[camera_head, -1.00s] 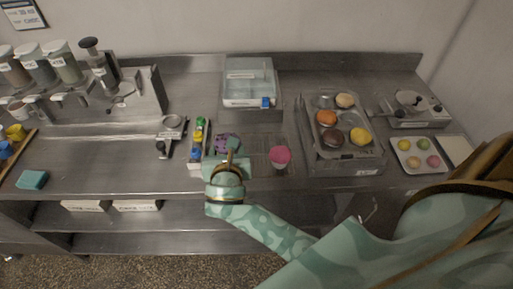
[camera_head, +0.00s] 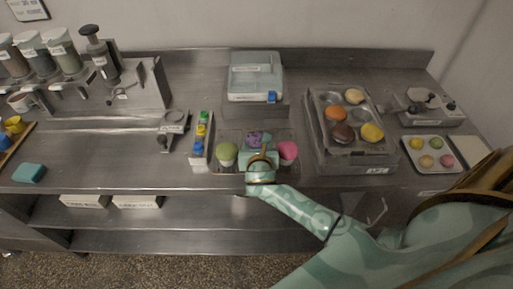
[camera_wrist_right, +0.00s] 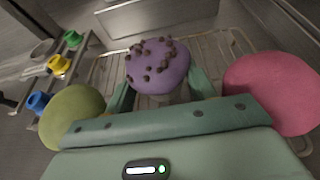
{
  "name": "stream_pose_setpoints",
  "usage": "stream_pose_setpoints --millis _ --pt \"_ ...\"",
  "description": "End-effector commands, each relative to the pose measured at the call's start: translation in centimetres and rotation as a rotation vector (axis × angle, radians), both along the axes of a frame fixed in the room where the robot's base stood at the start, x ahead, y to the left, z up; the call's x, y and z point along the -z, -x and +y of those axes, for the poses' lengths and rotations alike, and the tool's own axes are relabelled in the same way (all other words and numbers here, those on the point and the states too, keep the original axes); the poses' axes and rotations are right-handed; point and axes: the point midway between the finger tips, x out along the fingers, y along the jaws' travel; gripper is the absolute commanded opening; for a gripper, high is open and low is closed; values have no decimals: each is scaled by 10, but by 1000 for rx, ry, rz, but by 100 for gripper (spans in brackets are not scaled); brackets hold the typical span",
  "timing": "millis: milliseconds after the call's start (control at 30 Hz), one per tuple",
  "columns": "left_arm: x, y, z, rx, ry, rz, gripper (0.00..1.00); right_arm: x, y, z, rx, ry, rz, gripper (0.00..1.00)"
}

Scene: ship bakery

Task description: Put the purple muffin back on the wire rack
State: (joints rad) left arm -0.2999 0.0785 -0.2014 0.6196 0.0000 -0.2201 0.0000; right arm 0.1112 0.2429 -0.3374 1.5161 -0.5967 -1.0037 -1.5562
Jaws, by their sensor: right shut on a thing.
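The purple muffin (camera_head: 254,138), with dark brown dots on top, is over the middle of the wire rack (camera_head: 285,168). My right gripper (camera_head: 257,147) is shut on it; in the right wrist view the muffin (camera_wrist_right: 158,66) stands upright between the two fingers (camera_wrist_right: 160,92). Whether its base touches the rack (camera_wrist_right: 215,45) is hidden. A green muffin (camera_head: 226,153) is to its left and a pink muffin (camera_head: 288,150) to its right, with small gaps. My left gripper is not in view.
A narrow holder with coloured pieces (camera_head: 200,148) stands left of the rack. A muffin tin (camera_head: 350,148) with buns is to the right, and a lidded clear box (camera_head: 255,85) is behind. The counter further left is mostly clear.

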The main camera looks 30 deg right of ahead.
Motion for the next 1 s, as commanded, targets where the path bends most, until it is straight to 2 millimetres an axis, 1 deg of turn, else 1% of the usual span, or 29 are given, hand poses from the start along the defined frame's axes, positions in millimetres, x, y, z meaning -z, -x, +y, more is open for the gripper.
stream_pose_setpoints --millis 100,233,267,300,567,633,767,1000 --pt "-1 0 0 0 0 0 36 -2 0 0 0 0 -1 42" --pt "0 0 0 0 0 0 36 1 0 0 0 0 0 42" --pt "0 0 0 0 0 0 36 2 0 0 0 0 0 58" --pt "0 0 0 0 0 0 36 1 0 0 0 -1 0 64" --pt "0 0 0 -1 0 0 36 0 0 0 0 -1 0 64" --pt "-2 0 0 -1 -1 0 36 -4 0 0 1 -1 -2 64" --pt "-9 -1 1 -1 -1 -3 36 -11 16 10 -2 -3 -1 64" --pt "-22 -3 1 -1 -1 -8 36 -32 62 35 -1 -3 0 64"
